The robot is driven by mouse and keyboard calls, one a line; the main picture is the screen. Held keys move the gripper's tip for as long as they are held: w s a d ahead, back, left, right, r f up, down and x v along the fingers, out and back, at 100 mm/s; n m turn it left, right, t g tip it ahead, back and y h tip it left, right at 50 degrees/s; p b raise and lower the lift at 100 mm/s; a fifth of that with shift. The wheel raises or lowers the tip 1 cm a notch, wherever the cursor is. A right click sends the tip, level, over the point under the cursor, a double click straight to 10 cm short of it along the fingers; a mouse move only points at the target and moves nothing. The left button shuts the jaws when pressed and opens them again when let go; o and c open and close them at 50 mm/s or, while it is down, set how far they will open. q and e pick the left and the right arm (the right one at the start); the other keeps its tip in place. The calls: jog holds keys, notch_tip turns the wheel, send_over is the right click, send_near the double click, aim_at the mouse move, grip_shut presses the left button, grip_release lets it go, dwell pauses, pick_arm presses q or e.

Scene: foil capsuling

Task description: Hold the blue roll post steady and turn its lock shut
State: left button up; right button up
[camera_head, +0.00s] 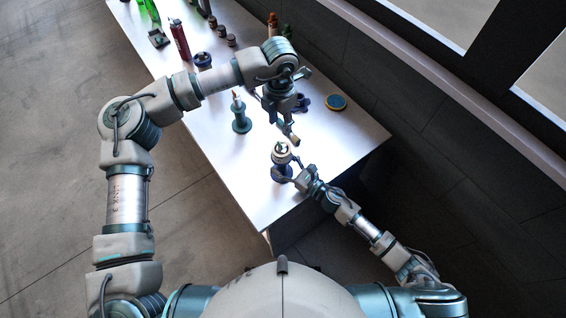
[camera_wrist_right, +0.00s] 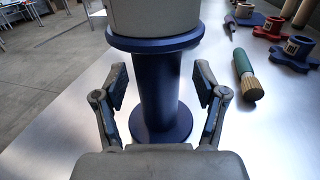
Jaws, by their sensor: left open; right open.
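The blue roll post (camera_wrist_right: 160,85) stands upright on the white table in the right wrist view, with a wide blue flange and a grey body (camera_wrist_right: 155,15) on top. In the head view the post (camera_head: 283,173) is near the table's front end, with a pale round top. My right gripper (camera_wrist_right: 160,105) is open, with one finger on each side of the post's stem and gaps visible on both sides. My left gripper (camera_head: 287,132) is open above the table, just beyond the post's top. The lock cannot be made out clearly.
A green post (camera_head: 241,122) stands left of my left gripper. A red bottle (camera_head: 180,40) stands farther back.

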jog(key=shift+a, duration=0.1)
grip_shut()
dwell(1.1)
